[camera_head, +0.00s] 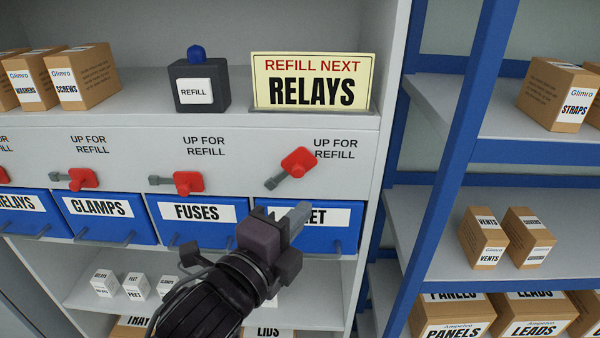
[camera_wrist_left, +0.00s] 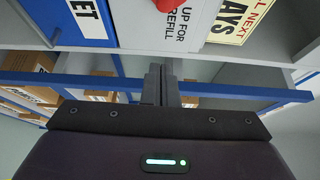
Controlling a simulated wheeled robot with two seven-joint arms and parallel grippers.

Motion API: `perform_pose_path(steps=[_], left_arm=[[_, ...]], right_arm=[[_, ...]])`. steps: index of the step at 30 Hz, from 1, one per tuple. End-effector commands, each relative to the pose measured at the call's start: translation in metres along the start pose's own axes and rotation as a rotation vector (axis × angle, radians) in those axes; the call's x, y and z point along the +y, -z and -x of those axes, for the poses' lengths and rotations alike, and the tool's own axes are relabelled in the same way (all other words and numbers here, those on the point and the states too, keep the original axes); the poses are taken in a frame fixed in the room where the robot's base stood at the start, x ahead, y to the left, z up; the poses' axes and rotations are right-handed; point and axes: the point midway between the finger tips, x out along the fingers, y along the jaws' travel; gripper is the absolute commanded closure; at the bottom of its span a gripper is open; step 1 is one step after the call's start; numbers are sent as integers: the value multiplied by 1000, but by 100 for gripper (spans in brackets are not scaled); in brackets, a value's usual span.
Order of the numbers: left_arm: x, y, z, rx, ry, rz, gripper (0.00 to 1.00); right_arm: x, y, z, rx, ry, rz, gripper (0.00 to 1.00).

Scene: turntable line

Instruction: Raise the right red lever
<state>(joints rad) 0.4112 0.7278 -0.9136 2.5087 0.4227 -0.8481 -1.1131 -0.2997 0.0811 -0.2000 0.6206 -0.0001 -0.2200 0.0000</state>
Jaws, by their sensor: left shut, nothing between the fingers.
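The right red lever (camera_head: 298,162) is on the grey panel above the right blue bin, at the right "UP FOR REFILL" label. Its grey arm slants, with the red end up and to the right of the grey end. A red part also shows at the top edge of the wrist view (camera_wrist_left: 167,4). My left gripper (camera_head: 302,213) is shut and empty. Its fingertips are below the lever, in front of the right blue bin (camera_head: 345,240), apart from the lever. The gripper covers part of that bin's label. In the wrist view the shut fingers (camera_wrist_left: 161,85) point toward the panel.
The middle red lever (camera_head: 188,183) and left red lever (camera_head: 83,178) lie about level. A "REFILL NEXT RELAYS" sign (camera_head: 313,82) and a dark box with a blue button (camera_head: 200,88) stand above. A blue rack post (camera_head: 448,150) is to the right.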

Motion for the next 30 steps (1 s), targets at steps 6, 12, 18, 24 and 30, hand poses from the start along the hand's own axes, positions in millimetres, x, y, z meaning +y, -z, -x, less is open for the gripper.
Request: perform_pose_path(steps=[6, 12, 18, 24, 30], left_arm=[[1, 0, 1, 0, -3, -10, 100], [1, 1, 0, 2, -1, -9, 100], [4, 4, -10, 11, 6, -7, 100], [6, 2, -22, 7, 5, -7, 100], [-3, 0, -57, 0, -3, -6, 100]], right_arm=[[0, -1, 0, -1, 0, -1, 29], [0, -2, -3, -2, 0, -1, 29], [-1, -4, -22, -2, 0, -1, 29], [-2, -6, -49, -2, 1, -1, 29], [-2, -5, -39, -3, 2, -1, 29]])
